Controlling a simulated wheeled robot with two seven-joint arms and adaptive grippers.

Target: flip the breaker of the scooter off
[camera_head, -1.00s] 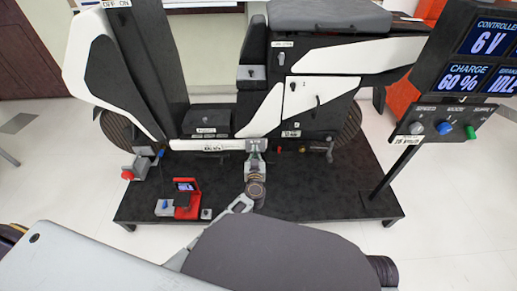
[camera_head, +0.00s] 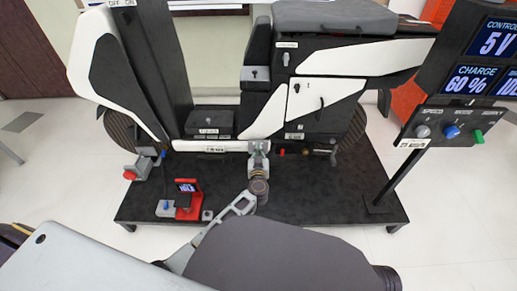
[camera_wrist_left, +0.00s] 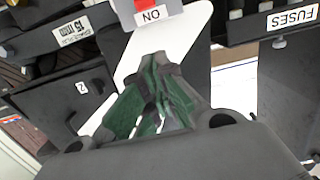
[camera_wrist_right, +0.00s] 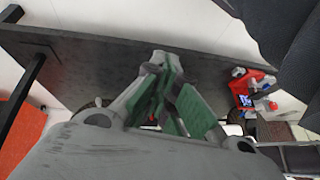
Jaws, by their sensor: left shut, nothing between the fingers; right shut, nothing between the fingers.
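The scooter (camera_head: 330,110), black and white, stands on a black platform (camera_head: 310,200). My left gripper (camera_head: 258,148) is at its lower middle edge, pointing away from the head camera. In the left wrist view this gripper (camera_wrist_left: 155,105) is shut and empty, close below a white label (camera_wrist_left: 152,15) that reads upside-down ON, with a bit of red at the picture's top edge. I cannot tell the breaker's lever or its position. In the right wrist view my right gripper (camera_wrist_right: 160,90) is shut and empty over the platform; I cannot make it out in the head view.
A control panel (camera_head: 450,128) with knobs and displays stands at right on a post (camera_head: 405,165). A red device (camera_head: 188,200) and a grey box with a red button (camera_head: 130,175) are at front left. A FUSES label (camera_wrist_left: 292,17) shows at right in the left wrist view.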

